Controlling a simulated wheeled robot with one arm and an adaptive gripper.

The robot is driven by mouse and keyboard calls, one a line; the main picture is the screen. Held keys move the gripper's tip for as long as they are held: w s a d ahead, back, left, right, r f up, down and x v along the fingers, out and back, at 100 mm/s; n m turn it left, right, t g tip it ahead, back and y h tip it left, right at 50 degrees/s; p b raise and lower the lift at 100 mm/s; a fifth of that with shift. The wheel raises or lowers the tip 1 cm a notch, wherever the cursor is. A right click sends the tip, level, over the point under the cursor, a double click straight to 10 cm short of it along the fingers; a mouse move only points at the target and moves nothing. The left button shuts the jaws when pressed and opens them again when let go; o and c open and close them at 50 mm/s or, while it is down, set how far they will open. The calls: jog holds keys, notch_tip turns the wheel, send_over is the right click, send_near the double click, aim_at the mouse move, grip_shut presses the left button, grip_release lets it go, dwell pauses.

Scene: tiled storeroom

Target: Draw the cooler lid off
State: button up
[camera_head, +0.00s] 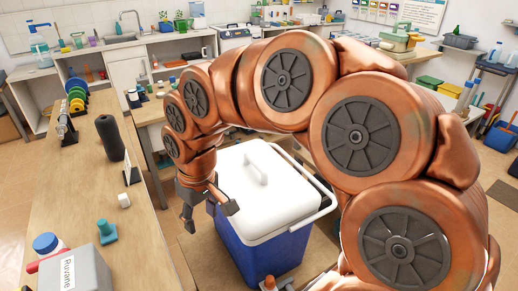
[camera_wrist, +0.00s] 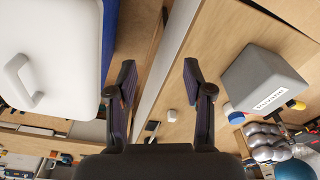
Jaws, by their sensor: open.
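The cooler has a blue body (camera_head: 264,249) and a white lid (camera_head: 284,193), and stands right of the long wooden bench. The lid sits on the body and has a raised white handle (camera_head: 256,165) on top. A white carry handle runs along the cooler's right side. In the wrist view the lid (camera_wrist: 70,70) fills the upper left, with its handle (camera_wrist: 20,80) at the left edge. My gripper (camera_head: 208,216) points down at the cooler's left side, apart from the lid handle. In the wrist view my gripper (camera_wrist: 158,75) has its fingers spread, with nothing between them.
The long wooden bench (camera_head: 45,200) runs along the left, holding a grey box (camera_head: 75,270), a teal stamp-like object (camera_head: 107,231), a white cube (camera_head: 124,200) and a dark cylinder (camera_head: 110,138). My arm covers much of the centre and right. Counters with lab items line the back.

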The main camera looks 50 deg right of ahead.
jog(key=w+d+m+t, duration=0.2)
jog(key=w+d, duration=0.6)
jog(key=d, duration=0.6)
jog(key=m+t+h, duration=0.1)
jog(key=m+h, duration=0.1)
send_over(256, 161)
jog(key=s, duration=0.2)
jog(key=shift+s+a+f, duration=0.2)
jog(key=shift+a+f, duration=0.2)
jog(key=shift+f, duration=0.4)
jog(key=shift+p+x, duration=0.8)
jog(key=shift+x, duration=3.05)
jog(key=shift+a, duration=0.15)
grip_shut()
